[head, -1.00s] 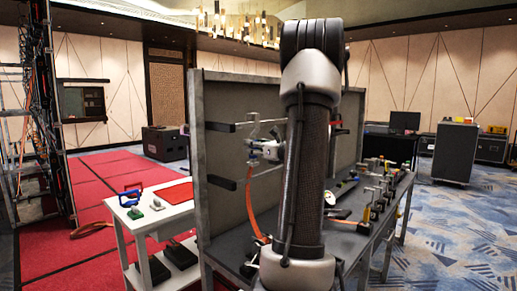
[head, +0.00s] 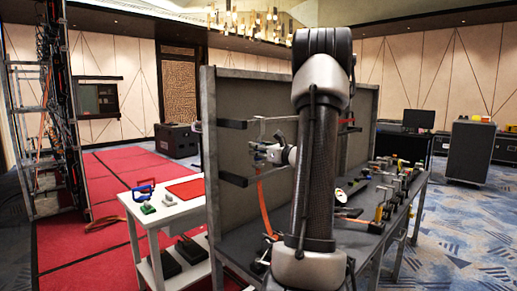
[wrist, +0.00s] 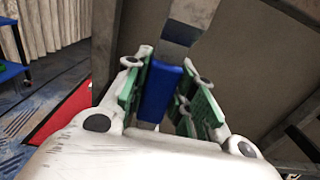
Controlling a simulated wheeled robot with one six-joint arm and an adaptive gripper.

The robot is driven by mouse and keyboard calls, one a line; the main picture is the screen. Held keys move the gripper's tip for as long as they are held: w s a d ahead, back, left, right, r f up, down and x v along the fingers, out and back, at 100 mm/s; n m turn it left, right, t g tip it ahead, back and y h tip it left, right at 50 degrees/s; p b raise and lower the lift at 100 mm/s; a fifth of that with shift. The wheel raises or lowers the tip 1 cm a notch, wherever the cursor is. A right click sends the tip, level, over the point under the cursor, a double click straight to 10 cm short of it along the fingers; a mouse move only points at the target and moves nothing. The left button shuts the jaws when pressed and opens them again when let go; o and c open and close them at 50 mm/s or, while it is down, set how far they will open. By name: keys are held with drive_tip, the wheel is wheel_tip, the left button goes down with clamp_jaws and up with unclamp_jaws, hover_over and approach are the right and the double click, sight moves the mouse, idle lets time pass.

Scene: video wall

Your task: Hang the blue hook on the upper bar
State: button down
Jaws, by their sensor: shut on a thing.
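The blue hook (wrist: 160,92) shows in the wrist view as a blue bar between the green-padded fingers of my gripper (wrist: 163,88). The gripper is shut on it; the hook's far end is hard to make out. In the head view my gripper (head: 266,153) is in front of the upright grey panel, between two bars. The upper bar (head: 231,124) has a black left end and is a little above the gripper; my arm hides part of its right side. The lower bar (head: 233,180) is below the gripper. I cannot tell whether the hook touches the upper bar.
An orange strap (head: 264,205) hangs below my gripper. The grey workbench (head: 335,232) holds several tools at right. A white side table (head: 160,212) at left carries a red mat (head: 187,188) and a blue-handled item (head: 144,187). Red floor panels lie behind.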

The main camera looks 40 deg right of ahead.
drive_tip(key=c, duration=1.1)
unclamp_jaws()
drive_tip(key=s, duration=1.2)
drive_tip(key=shift+d, duration=0.45)
